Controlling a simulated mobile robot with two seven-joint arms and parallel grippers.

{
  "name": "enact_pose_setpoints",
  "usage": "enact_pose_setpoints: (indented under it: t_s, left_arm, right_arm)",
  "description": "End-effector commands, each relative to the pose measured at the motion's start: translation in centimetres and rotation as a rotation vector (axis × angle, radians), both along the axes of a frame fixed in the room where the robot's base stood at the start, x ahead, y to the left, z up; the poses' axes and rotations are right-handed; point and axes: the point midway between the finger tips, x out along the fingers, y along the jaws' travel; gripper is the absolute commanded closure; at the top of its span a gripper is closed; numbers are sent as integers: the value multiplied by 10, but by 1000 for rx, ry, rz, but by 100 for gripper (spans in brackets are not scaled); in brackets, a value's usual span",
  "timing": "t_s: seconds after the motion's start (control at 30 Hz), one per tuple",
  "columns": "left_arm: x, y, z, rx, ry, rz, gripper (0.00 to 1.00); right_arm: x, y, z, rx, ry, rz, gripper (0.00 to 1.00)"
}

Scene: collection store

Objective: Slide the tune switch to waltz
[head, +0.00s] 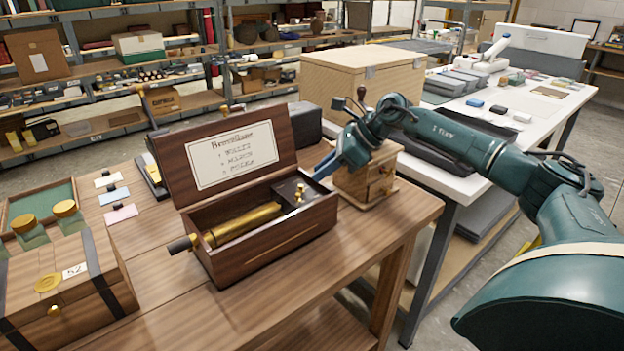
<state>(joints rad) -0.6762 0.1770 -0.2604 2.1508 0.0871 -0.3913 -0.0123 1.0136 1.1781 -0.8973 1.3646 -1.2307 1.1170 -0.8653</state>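A wooden music box (270,243) stands on the wooden table with its lid (185,171) open. A brass cylinder (243,223) lies inside, and a crank with a dark handle sticks out at the left. At the right inside is a dark plate (285,188) with a small brass knob (299,194), which looks like the tune switch. My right gripper (318,177) is just right of the box, its blue fingertips near the box's back right corner. Its finger gap is unclear. My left gripper is out of view.
A small wooden mill (378,176) stands close behind my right gripper. A banded wooden chest (62,290), jars (68,214) and coloured cards (121,213) are at the left. The table in front of the music box is clear.

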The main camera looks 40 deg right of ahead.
Motion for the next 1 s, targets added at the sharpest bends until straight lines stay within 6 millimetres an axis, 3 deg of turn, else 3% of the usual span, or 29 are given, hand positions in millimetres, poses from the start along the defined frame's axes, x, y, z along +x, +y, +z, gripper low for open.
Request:
enact_pose_setpoints:
  t_s: [0.2, 0.4, 0.83, 1.0]
  left_arm:
    - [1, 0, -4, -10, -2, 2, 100]
    - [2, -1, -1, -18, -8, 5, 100]
    - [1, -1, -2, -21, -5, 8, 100]
    - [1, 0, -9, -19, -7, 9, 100]
  right_arm:
    - [-23, -28, 35, -2, -2, -3, 80]
    - [-36, -42, 56, 1, -2, 0, 80]
    - [-40, -46, 62, 1, -1, 0, 80]
    - [-37, -33, 58, 10, 23, 7, 80]
